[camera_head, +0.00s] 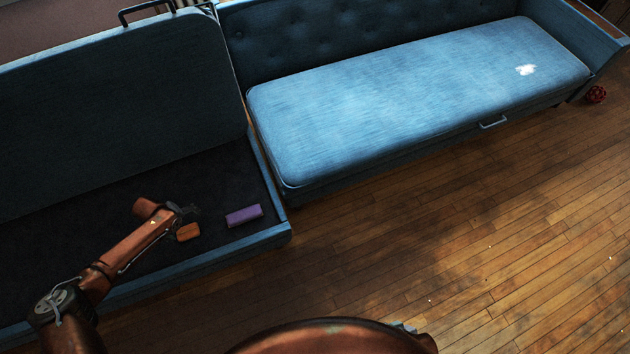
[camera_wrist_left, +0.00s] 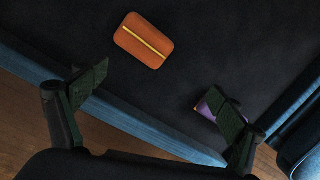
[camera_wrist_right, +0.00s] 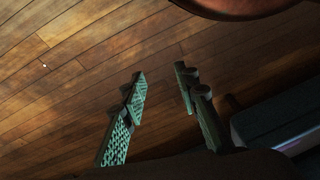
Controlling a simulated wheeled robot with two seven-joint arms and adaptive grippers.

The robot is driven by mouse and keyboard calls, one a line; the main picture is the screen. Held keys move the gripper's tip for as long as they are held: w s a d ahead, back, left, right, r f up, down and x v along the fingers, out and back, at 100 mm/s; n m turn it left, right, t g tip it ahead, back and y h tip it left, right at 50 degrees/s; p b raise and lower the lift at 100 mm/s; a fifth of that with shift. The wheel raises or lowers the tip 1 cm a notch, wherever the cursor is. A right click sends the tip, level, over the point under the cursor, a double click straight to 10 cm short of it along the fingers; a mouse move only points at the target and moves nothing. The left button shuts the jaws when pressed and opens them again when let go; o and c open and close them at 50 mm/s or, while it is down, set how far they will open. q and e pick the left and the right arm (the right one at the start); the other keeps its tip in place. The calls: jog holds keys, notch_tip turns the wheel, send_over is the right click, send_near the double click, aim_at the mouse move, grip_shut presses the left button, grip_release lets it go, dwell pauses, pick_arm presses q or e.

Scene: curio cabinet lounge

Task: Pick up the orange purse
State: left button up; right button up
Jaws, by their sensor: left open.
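The orange purse (camera_head: 187,232) lies on the dark floor of the opened blue sofa's storage box. It also shows in the left wrist view (camera_wrist_left: 143,41), flat, with a yellow stripe across it. My left gripper (camera_head: 187,212) is open and empty above the box, close to the purse. In the left wrist view the purse lies beyond the fingertips (camera_wrist_left: 160,92), left of the middle between them, with nothing touching it. My right gripper (camera_wrist_right: 162,84) shows in the right wrist view, fingers apart and empty over the wooden floor.
A purple box-shaped item (camera_head: 244,215) lies right of the purse in the same storage box, partly behind a left finger in the wrist view. The box has a raised blue rim (camera_head: 272,233). A closed blue sofa seat (camera_head: 400,95) stands to the right. The wooden floor (camera_head: 480,230) is largely clear.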

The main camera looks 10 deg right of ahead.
aim_at(187, 233)
pick_arm(q)
jog(key=a+f+m+g+b, duration=0.1)
jog(key=m+b, duration=0.1)
jog(key=a+f+m+b, duration=0.1)
jog(key=m+b, duration=0.1)
jog(key=shift+s+g, duration=0.15)
jog(key=shift+g, duration=0.25)
jog(key=shift+s+a+r+m+b, duration=0.2)
jog(key=shift+m+b, duration=0.1)
jog(key=shift+b, duration=0.1)
jog(key=shift+f, duration=0.1)
notch_tip(187, 233, down, 2)
jog(key=shift+f+b, duration=0.15)
jog(key=shift+b, duration=0.45)
jog(key=shift+w+f, duration=0.15)
jog(key=shift+f, duration=0.15)
jog(key=f+b, duration=0.2)
jog(key=w+f+b, duration=0.1)
jog(key=shift+w+a+f, duration=0.1)
jog(key=shift+a+f, duration=0.15)
jog(key=shift+f+b, duration=0.35)
jog(key=shift+f, duration=0.2)
pick_arm(e)
jog(key=w+a+f+t+y, duration=0.1)
jog(key=w+a+f+t, duration=0.2)
jog(key=w+f, duration=0.2)
jog(key=shift+w+f+t, duration=0.2)
jog(key=shift+f+t, duration=0.05)
jog(key=shift+t, duration=0.05)
